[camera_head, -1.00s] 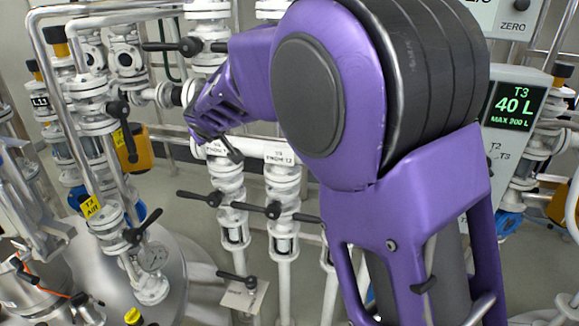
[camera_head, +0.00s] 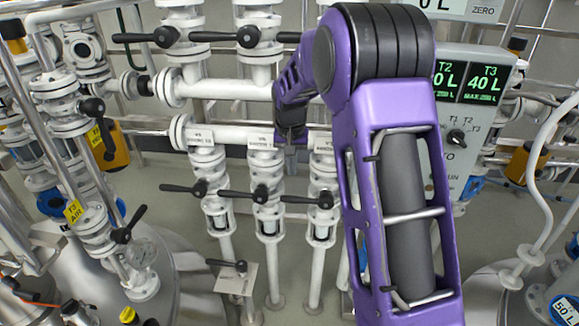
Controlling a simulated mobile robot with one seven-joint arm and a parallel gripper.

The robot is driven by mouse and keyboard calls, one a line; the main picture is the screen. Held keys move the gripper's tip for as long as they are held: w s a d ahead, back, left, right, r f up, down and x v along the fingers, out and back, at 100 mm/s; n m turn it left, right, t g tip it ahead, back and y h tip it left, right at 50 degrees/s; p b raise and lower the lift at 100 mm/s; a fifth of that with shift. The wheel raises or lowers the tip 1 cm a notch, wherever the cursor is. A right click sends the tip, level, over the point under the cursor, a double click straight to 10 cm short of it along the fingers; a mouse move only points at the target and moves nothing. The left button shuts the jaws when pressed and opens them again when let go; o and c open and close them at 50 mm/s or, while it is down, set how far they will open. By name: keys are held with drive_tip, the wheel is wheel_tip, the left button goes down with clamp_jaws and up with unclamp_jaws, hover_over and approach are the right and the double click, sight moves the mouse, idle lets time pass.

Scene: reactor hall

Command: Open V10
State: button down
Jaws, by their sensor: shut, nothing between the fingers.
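No label that I can read says V10, so I cannot tell which valve it is. Three white valves stand in a row under small label plates, with a left black lever (camera_head: 197,189), a middle black lever (camera_head: 260,193) and a right black lever (camera_head: 325,199), all about level. The label print is too small to read surely. My gripper (camera_head: 291,163) hangs pointing down at the white pipe, near the middle and right label plates. Its fingers are small and partly hidden, but look shut and empty. I cannot tell whether it touches the pipe.
Two upper black levers (camera_head: 163,37) (camera_head: 248,37) sit on pipes above. A control panel (camera_head: 450,175) with T2 and T3 displays stands at the right. Pipework and a tank (camera_head: 150,255) fill the left.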

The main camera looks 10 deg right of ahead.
sight(292, 197)
drive_tip(key=f, duration=0.3)
drive_tip(key=w+f, duration=0.1)
drive_tip(key=f, duration=0.3)
drive_tip(key=w+f, duration=0.1)
drive_tip(key=f, duration=0.2)
drive_tip(key=shift+d+f, duration=0.25)
drive_tip(key=shift+d, duration=0.05)
drive_tip(key=shift+f, duration=0.1)
